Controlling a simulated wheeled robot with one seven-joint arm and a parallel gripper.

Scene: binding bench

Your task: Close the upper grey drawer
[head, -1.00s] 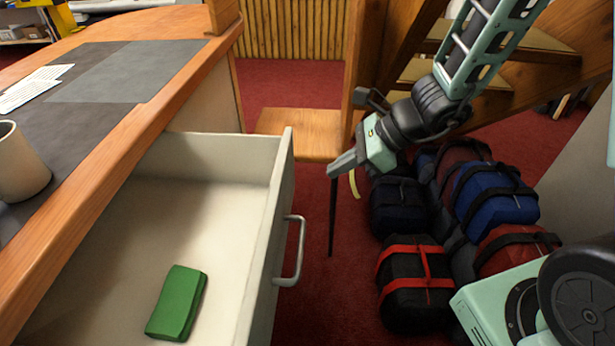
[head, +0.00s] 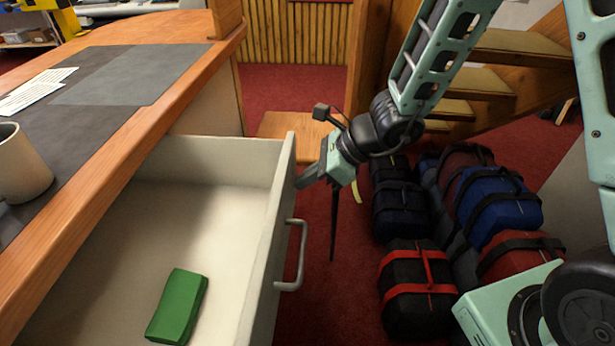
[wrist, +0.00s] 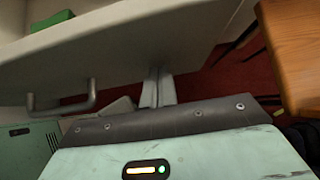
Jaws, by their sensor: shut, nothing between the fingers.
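The upper grey drawer (head: 215,215) stands pulled out from the bench in the head view. Its front panel (head: 270,240) faces right and carries a metal bar handle (head: 294,255). A green block (head: 178,306) lies inside on the drawer floor. My gripper (head: 306,178) is shut and empty at the outer side of the front panel, near its far end and beyond the handle. In the wrist view the shut fingers (wrist: 158,90) point at the panel (wrist: 150,45), with the handle (wrist: 62,105) to the left. I cannot tell whether the fingertips touch the panel.
The wooden bench top (head: 130,115) holds a mug (head: 20,165) and papers (head: 38,90). Several bags (head: 415,285) lie on the red floor right of the drawer. Wooden stairs (head: 480,90) rise behind my arm. A wooden step (head: 295,135) lies beyond the drawer.

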